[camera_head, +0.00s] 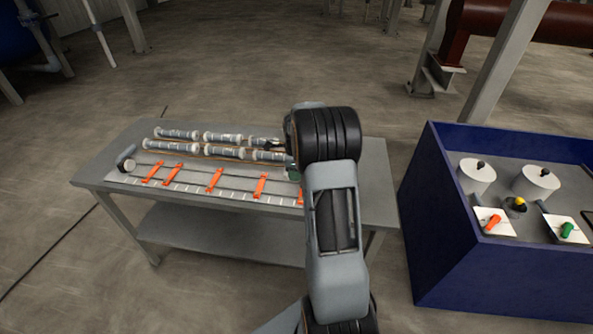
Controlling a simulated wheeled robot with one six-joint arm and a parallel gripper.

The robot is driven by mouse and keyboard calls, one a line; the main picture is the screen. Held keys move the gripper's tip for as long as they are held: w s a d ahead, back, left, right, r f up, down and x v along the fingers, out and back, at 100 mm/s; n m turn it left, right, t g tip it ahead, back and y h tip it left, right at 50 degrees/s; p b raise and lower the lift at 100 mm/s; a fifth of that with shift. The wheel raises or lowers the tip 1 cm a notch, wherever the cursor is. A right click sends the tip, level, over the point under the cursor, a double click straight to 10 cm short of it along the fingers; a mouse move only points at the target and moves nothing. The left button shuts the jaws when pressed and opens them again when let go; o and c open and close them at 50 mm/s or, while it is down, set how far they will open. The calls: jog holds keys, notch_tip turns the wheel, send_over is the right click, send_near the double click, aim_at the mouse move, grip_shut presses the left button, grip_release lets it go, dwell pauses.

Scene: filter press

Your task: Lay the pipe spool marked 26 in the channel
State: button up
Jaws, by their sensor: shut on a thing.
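Several grey pipe spools with pale flanged ends lie in two rows on the table, a back row (177,133) and a front row (222,151). Their marks are too small to read, so I cannot tell which is 26. In front of them a long pale channel strip (190,184) runs along the table, crossed by several orange straps (214,180). My gripper (272,146) is at the right end of the spool rows, mostly hidden behind my arm. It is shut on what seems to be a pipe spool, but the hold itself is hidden.
A short cylindrical piece (126,158) stands at the left end of the strip. The grey table (365,200) has bare top at its right. A blue console (428,215) with white knobs and orange and green handles stands to the right, across a gap.

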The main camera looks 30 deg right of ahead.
jog(key=shift+f+b, duration=1.65)
jog(key=shift+f, duration=1.15)
jog(key=o, duration=1)
notch_tip(320, 180, up, 14)
jog(key=shift+f, duration=0.1)
